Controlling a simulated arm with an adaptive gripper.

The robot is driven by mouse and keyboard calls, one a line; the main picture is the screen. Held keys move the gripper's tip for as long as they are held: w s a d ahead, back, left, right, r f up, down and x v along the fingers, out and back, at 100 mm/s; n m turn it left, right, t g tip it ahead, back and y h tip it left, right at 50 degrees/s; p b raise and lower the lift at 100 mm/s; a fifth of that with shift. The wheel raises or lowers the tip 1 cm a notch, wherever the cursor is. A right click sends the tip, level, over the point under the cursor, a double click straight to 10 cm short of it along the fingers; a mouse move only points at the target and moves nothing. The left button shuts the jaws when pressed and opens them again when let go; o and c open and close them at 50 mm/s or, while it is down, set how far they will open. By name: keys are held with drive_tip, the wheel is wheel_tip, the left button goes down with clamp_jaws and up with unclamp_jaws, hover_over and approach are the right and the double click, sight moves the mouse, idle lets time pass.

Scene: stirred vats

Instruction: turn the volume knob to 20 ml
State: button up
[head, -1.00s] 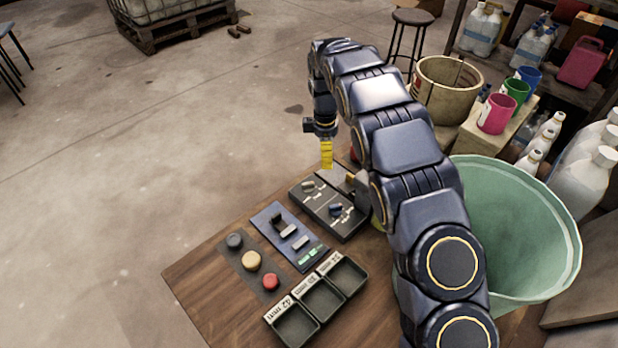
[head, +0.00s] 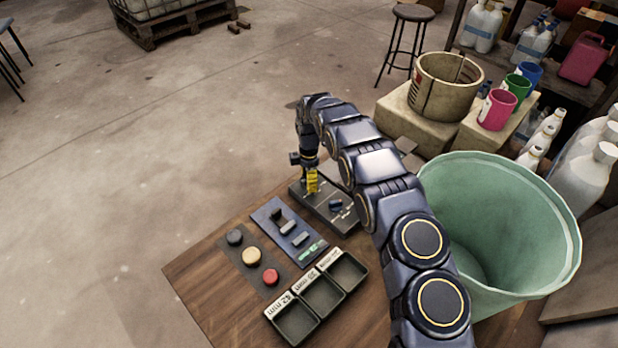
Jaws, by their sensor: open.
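A dark control panel (head: 322,212) lies on the wooden table and carries two knobs. A grey knob, seen at the panel's far left end earlier, is now hidden behind my gripper. The panel's labels are too small to read, so I cannot tell which knob is for volume or what it is set to. My gripper (head: 311,188), with yellow fingers, points down at the hidden knob's place. It is open; I cannot tell whether its fingers are around the knob or touching it.
A blue panel (head: 274,228) with sliders and a green display lies nearer. Beside it are a dark button (head: 235,237), a tan button (head: 252,256) and a red button (head: 270,277). Labelled trays (head: 292,322) line the front. A large green vat (head: 462,168) stands right.

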drive_tip(key=shift+f, duration=0.1)
drive_tip(key=shift+c, duration=0.3)
clamp_jaws()
drive_tip(key=m, duration=0.5)
drive_tip(key=shift+m, duration=0.4)
drive_tip(key=m, duration=0.5)
drive_tip(key=shift+m, duration=0.4)
drive_tip(key=shift+s, duration=0.1)
